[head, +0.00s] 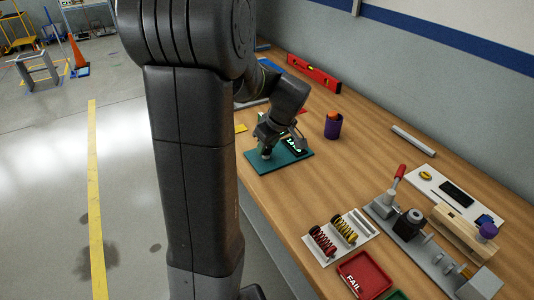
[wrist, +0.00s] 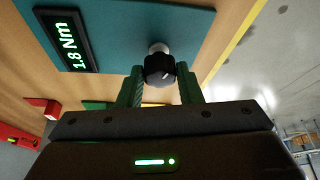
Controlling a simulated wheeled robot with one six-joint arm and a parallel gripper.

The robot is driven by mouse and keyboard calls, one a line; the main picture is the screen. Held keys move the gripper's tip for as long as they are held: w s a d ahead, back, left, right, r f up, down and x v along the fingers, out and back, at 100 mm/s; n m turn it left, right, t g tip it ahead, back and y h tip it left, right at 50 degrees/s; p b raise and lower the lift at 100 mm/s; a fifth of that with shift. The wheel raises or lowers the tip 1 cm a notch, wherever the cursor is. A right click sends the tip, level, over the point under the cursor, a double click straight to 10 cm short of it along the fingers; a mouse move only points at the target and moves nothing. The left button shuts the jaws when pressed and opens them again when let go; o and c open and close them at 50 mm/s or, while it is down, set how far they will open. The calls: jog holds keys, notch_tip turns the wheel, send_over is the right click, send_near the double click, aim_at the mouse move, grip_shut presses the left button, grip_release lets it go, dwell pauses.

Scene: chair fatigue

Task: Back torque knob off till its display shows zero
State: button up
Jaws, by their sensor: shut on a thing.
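The black torque knob (wrist: 159,68) with a white pointer mark sits on a silver post on the teal plate (wrist: 130,22). My gripper (wrist: 160,88) is shut on the knob, with one green finger on each side of it. In the head view, my gripper (head: 266,146) is low over the teal plate (head: 294,163), and the knob is too small and covered to make out. The display (head: 293,145) is partly hidden there by my wrist.
A red level (head: 314,73) lies at the back. A clamp fixture (head: 408,225), springs (head: 322,242) and a red FAIL tray (head: 365,276) are at the front right. The bench's left edge runs close to the plate.

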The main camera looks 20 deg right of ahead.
jog(key=n+y+b, duration=0.1)
jog(key=n, duration=0.1)
jog(key=n+g+b, duration=0.1)
jog(key=n, duration=0.2)
jog(key=shift+w+d+n+y, duration=0.2)
jog(key=shift+n+y, duration=0.1)
jog(key=shift+y, duration=0.1)
jog(key=n+g, duration=0.1)
jog(key=n, duration=0.2)
jog(key=n+g+y, duration=0.1)
jog(key=n, duration=0.2)
jog(key=shift+w+n, duration=0.1)
jog(key=shift+n, duration=0.2)
jog(key=o, duration=1)
jog(key=shift+d+r, duration=0.1)
jog(key=v, duration=1.3)
jog(key=shift+w+d+r, duration=0.15)
jog(key=shift+d+r, duration=0.1)
jog(key=shift+r, duration=0.05)
jog(key=shift+f, duration=0.1)
